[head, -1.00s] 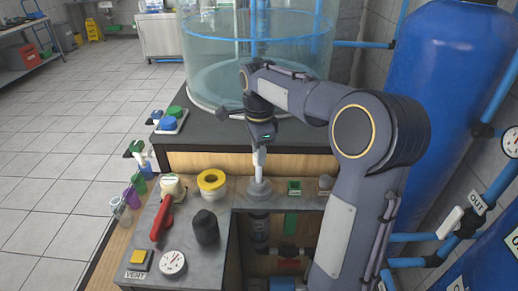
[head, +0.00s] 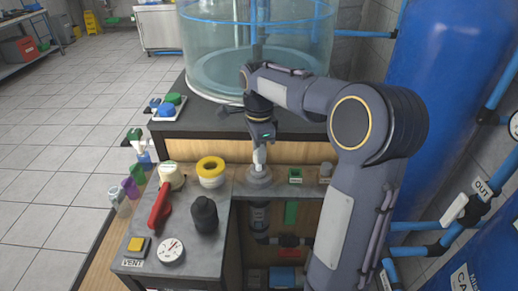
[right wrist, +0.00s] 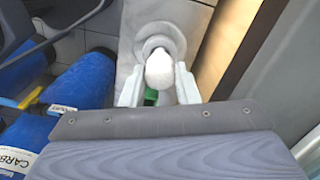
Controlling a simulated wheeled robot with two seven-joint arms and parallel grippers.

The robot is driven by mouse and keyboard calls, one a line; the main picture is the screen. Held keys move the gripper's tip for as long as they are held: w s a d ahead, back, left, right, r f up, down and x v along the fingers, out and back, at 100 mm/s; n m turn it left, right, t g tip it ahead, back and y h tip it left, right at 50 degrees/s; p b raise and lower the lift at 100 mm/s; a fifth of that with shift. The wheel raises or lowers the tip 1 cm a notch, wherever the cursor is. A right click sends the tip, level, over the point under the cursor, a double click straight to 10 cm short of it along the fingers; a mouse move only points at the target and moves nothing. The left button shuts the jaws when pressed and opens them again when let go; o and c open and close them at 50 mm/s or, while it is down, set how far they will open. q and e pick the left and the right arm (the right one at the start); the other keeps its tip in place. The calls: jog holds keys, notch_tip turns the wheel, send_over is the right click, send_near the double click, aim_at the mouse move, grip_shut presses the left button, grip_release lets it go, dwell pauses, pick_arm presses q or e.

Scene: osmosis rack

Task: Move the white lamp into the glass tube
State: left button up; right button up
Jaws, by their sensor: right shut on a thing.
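My right gripper (head: 260,143) points down over the counter and is shut on the white lamp (head: 259,157). Only a short part of the lamp shows between the fingers and a grey round collar (head: 259,175) on the counter. In the right wrist view, the rounded white end of the lamp (right wrist: 159,70) sits between two pale fingers, with the collar (right wrist: 160,40) behind it. A dark glassy tube (head: 259,214) shows below the counter, under the collar. The lamp's lower end is hidden, so its depth in the collar or tube cannot be told. My left gripper is not in view.
A large glass tank (head: 258,60) is behind. Blue tanks (head: 450,90) and pipes crowd the right.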

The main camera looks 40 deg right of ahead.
jog(key=shift+f+b, duration=0.55)
jog(key=shift+f, duration=0.55)
jog(key=o, duration=0.8)
jog(key=shift+o, duration=0.7)
jog(key=o, duration=0.3)
notch_tip(320, 180, up, 8)
jog(key=p, duration=0.7)
jog(key=shift+r+p, duration=0.1)
jog(key=shift+p, duration=0.3)
